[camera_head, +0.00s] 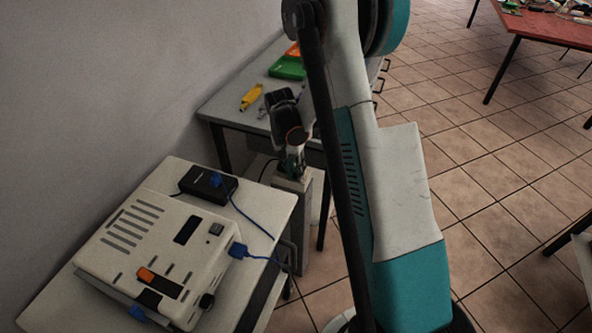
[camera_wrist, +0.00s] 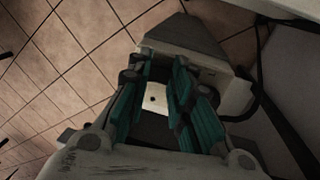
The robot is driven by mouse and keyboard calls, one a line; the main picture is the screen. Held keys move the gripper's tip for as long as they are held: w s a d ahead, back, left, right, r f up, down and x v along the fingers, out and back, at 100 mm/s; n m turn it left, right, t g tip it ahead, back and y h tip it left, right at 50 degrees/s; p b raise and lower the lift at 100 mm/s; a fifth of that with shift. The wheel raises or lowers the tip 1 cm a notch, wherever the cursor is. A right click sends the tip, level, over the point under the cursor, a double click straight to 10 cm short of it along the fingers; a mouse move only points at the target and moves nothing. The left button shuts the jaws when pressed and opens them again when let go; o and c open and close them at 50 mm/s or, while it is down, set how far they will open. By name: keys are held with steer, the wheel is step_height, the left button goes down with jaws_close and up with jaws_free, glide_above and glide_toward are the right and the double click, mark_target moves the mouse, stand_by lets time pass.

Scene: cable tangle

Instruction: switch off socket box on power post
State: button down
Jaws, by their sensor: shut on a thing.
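The grey power post (camera_head: 291,235) stands between the white table and the grey bench in the head view. The pale socket box (camera_head: 292,185) is at its top, partly hidden by my gripper (camera_head: 292,164), which points down onto it. In the wrist view, my gripper's teal fingers (camera_wrist: 160,76) are shut on the socket box (camera_wrist: 236,94), one on each side of a white part with a small dark dot. The fingers hide much of the box. The switch and its position cannot be made out.
A white device (camera_head: 155,250) with an orange switch, a black adapter (camera_head: 208,184) and blue-plugged cables lie on the white table (camera_head: 270,207). A bench (camera_head: 232,108) behind holds a yellow tool (camera_head: 251,97) and a green box (camera_head: 287,68).

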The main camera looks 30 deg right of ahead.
steer(key=c, duration=1.4)
jaws_free()
steer(key=shift+c, duration=0.2)
steer(key=shift+s+d+t+y, duration=0.25)
steer(key=shift+t+y, duration=0.2)
steer(key=shift+t, duration=0.15)
steer(key=shift+s+d+t+y, duration=0.1)
steer(key=shift+s+t+y, duration=0.1)
steer(key=shift+t+y, duration=0.35)
steer(key=shift+r+t, duration=0.3)
steer(key=shift+t, duration=0.15)
step_height(320, 180, up, 14)
steer(key=s+d+p, duration=0.1)
steer(key=s+p, duration=0.1)
steer(key=p, duration=0.4)
steer(key=s+a+r+n+t+h, duration=0.1)
steer(key=s+a+r+n, duration=0.1)
steer(key=a+r, duration=0.3)
steer(key=s+a+r+n+t, duration=0.1)
steer(key=a+r+n, duration=0.3)
steer(key=r, duration=0.5)
steer(key=shift+s+a+h, duration=0.4)
steer(key=shift+s+a, duration=0.1)
steer(key=shift+a, duration=0.4)
